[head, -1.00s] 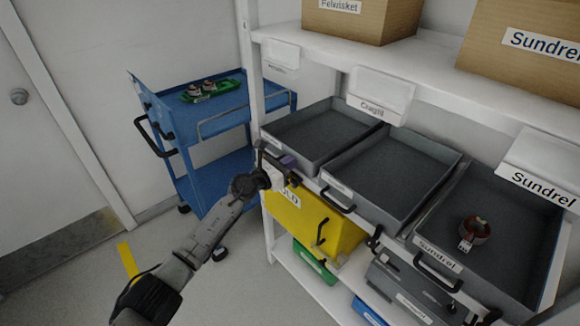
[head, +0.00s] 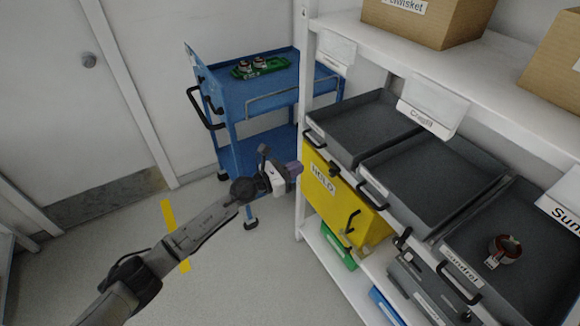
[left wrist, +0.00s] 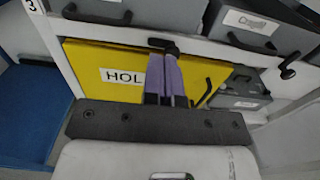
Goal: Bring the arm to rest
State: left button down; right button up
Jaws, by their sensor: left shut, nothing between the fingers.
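My left arm reaches in from the left in the head view. Its gripper (head: 295,169) points at the shelf, beside the left edge of the yellow bin (head: 340,205) marked HOLD. In the left wrist view the two purple fingers (left wrist: 164,75) are together, with nothing between them. They appear in front of the yellow bin's face (left wrist: 85,62); the exact gap to it cannot be told. My right gripper is in neither view.
Grey trays (head: 410,185) sit on the white shelf (head: 495,105); the right one holds a copper-coloured part (head: 504,250). A blue cart (head: 265,95) behind carries a green tray (head: 240,73) with parts. Open floor (head: 235,285) lies left of the shelf.

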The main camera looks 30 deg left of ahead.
pick_arm(q)
jog(key=s+a+r+n+t+y, duration=0.15)
jog(key=a+r+n+y, duration=0.35)
jog(key=n, duration=0.6)
jog(key=s+a+r+n+y, duration=0.25)
jog(key=n+y, duration=0.45)
jog(key=n, duration=0.5)
jog(key=s+a+r+n+t+y, duration=0.1)
jog(key=a+r+n+y, duration=0.25)
jog(key=n+y, duration=0.55)
jog(key=s+d+f+n+g+h+p, duration=0.2)
jog(key=s+d+f+n+g+h, duration=0.3)
jog(key=s, duration=0.5)
jog(key=s+d+f+n+g+h+p, duration=0.25)
jog(key=s+d+f+h, duration=0.35)
jog(key=s, duration=0.5)
jog(key=s+d+f+g+p, duration=0.1)
jog(key=s+f+g, duration=0.15)
jog(key=s, duration=0.35)
jog(key=s+d+f+n+g, duration=0.1)
jog(key=s+f+g, duration=0.1)
jog(key=s+f, duration=0.35)
jog(key=s+d+f+g+p, duration=0.1)
jog(key=s+f+g, duration=0.1)
jog(key=s, duration=0.6)
notch_tip(320, 180, up, 37)
jog(key=p, duration=3.8)
jog(key=shift+s+r, duration=0.2)
jog(key=shift+s, duration=0.05)
